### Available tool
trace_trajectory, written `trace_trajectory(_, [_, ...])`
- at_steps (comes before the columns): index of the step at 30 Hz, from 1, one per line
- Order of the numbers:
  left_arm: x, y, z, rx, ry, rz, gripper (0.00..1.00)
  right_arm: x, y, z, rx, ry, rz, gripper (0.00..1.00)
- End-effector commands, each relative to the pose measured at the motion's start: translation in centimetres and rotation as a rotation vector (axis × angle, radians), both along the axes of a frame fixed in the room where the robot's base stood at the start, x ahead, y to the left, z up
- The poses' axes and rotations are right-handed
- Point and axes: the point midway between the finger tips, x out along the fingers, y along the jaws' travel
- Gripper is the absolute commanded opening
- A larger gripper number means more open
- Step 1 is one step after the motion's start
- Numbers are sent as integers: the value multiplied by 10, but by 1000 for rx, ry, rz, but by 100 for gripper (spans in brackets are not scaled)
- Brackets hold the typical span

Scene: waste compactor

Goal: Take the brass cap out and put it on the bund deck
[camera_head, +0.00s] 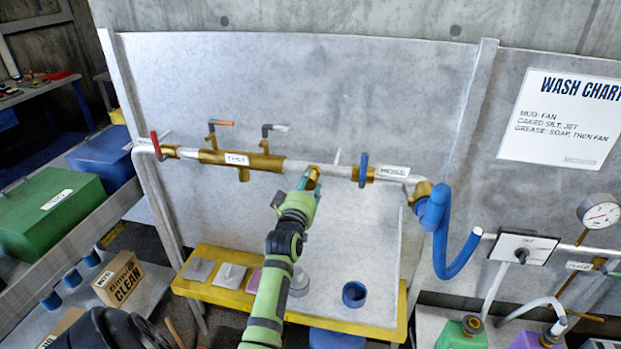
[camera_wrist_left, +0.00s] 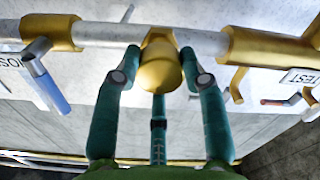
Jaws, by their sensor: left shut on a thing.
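The brass cap (camera_wrist_left: 161,72) is a rounded brass piece at a brass fitting on the grey pipe. In the head view the brass cap (camera_head: 312,172) shows just beyond my left gripper (camera_head: 307,180). In the left wrist view the two teal fingers of my left gripper (camera_wrist_left: 162,75) stand on both sides of the cap and are shut on it. The cap is still at the pipe; whether it is loose I cannot tell. The bund deck appears to be the yellow-edged platform (camera_head: 225,296) below the pipe. My right gripper is not in view.
A red-handled valve (camera_head: 155,145) and a blue-handled valve (camera_head: 363,170) sit along the pipe. A blue hose (camera_head: 440,235) hangs at the right. Several small pads, a grey round piece (camera_head: 299,283) and a blue cup (camera_head: 354,294) stand on the platform, with clear space between them.

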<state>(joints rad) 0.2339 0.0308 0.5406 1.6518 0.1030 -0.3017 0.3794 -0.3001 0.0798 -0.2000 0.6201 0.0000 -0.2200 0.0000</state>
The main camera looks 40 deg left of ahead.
Motion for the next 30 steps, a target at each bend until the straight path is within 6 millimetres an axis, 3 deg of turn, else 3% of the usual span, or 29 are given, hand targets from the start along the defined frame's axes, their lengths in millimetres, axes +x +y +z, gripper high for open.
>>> trace_trajectory(30, [-34,-18,1,0,-1,1,3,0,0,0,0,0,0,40])
